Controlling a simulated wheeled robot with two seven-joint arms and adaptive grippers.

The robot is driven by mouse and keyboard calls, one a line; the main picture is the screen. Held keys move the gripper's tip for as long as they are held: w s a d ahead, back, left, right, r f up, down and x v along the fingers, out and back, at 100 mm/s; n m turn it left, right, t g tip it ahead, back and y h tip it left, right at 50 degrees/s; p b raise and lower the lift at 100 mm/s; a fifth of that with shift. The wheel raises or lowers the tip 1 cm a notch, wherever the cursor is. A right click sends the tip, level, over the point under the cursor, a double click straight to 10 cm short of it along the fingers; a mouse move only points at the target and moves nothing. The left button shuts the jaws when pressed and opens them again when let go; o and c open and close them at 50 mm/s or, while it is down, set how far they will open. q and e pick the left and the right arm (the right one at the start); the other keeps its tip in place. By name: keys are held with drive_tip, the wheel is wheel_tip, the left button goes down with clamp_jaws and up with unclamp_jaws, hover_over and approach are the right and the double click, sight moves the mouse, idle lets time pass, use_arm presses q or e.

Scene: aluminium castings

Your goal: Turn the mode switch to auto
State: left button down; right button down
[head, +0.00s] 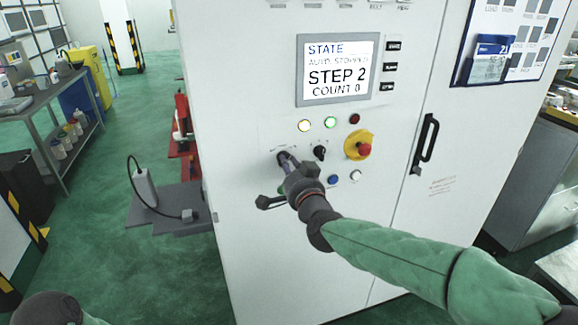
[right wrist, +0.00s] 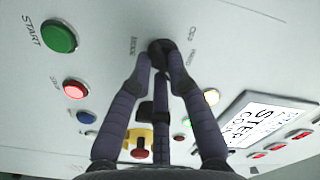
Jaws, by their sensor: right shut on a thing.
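The mode switch (right wrist: 158,47) is a dark round knob on the white cabinet's control panel, beside the printed word MODE in the right wrist view. My right gripper (right wrist: 159,64) is shut on it, one fingertip on each side. In the head view, my right gripper (head: 287,160) reaches the panel's left part and mostly hides the switch. The knob's exact pointing direction is hidden by the fingers. The screen (head: 337,72) reads STATE, AUTO STOPPED, STEP 2, COUNT 0. Only a dark part of my left arm shows at the bottom left; its gripper is out of view.
Close by are a second black selector (head: 320,152), a red emergency stop (head: 364,149) on yellow, and a green START button (right wrist: 58,36). Red, blue and white buttons and lit lamps surround them. A black door handle (head: 424,144) stands out at the right.

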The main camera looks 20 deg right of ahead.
drive_tip(key=c, duration=1.2)
unclamp_jaws()
drive_tip(key=s, duration=1.2)
drive_tip(key=shift+d, duration=0.15)
drive_tip(key=w+a+f+n+g, duration=0.1)
drive_tip(key=f+g, duration=0.2)
drive_tip(key=f, duration=0.8)
drive_tip(key=a+f+n+g+y, duration=0.1)
drive_tip(key=a+f+n+g, duration=0.15)
drive_tip(key=f, duration=0.85)
drive_tip(key=w+f+n+g, duration=0.1)
drive_tip(key=f+g, duration=0.2)
drive_tip(key=f, duration=0.8)
drive_tip(key=s+a+f+g, duration=0.1)
drive_tip(key=s+f+g, duration=0.2)
drive_tip(key=s+f, duration=0.4)
drive_tip(key=s+a+f+n+g+y, duration=0.1)
drive_tip(key=s+a+f+g, duration=0.1)
drive_tip(key=s+f, duration=0.5)
drive_tip(key=s+a+f+n+g+y, duration=0.1)
drive_tip(key=s+a+f+g, duration=0.1)
drive_tip(key=s+f+g, duration=0.2)
drive_tip(key=shift+s+f, duration=0.55)
drive_tip(key=shift+f, duration=0.9)
drive_tip(key=shift+s+f, duration=0.6)
drive_tip(key=shift+f, duration=0.85)
drive_tip(key=shift+s+f, duration=0.55)
drive_tip(key=shift+f, duration=0.9)
